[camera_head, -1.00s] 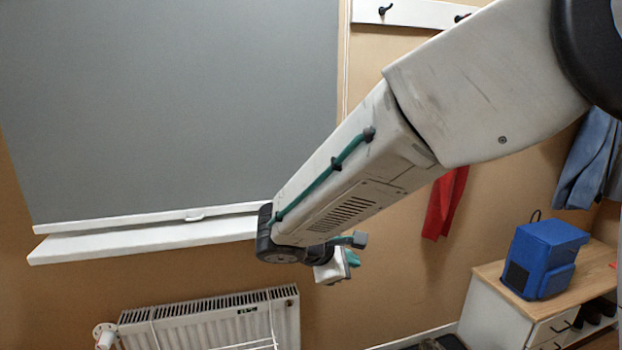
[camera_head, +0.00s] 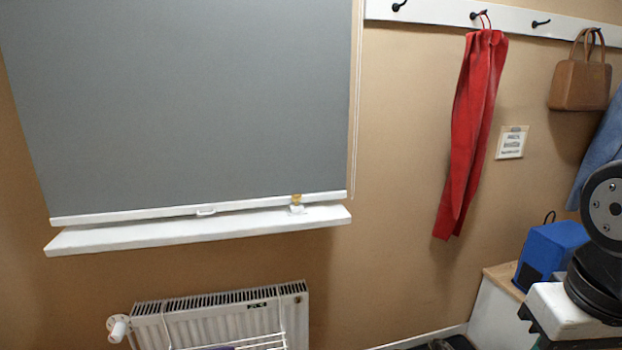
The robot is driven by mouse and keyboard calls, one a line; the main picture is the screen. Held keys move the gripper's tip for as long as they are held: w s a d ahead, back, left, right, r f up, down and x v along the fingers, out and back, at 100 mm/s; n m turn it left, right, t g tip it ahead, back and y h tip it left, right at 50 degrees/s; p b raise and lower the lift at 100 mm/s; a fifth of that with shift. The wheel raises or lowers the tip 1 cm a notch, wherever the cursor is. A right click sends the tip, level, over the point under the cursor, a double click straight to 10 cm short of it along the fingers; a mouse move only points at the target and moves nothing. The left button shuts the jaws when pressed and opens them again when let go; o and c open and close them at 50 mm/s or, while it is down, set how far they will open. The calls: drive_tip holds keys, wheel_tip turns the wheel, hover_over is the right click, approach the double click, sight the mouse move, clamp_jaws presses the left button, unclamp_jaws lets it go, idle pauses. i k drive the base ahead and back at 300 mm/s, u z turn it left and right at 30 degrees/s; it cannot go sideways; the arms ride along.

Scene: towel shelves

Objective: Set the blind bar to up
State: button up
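The white blind bar (camera_head: 130,214) runs along the lower edge of the grey blind (camera_head: 190,100). The blind is down, and its bar sits just above the white window sill (camera_head: 140,237). My gripper is not in view; only parts of my arm show at the lower right, well away from the bar.
A radiator (camera_head: 220,315) is below. A red scarf (camera_head: 470,130) and brown bag (camera_head: 582,84) hang from the hook rail (camera_head: 430,12). A blue bag (camera_head: 550,255) sits on a cabinet at right.

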sight(124, 189)
drive_tip(key=u, duration=0.65)
drive_tip(key=i, duration=0.55)
drive_tip(key=u, duration=1)
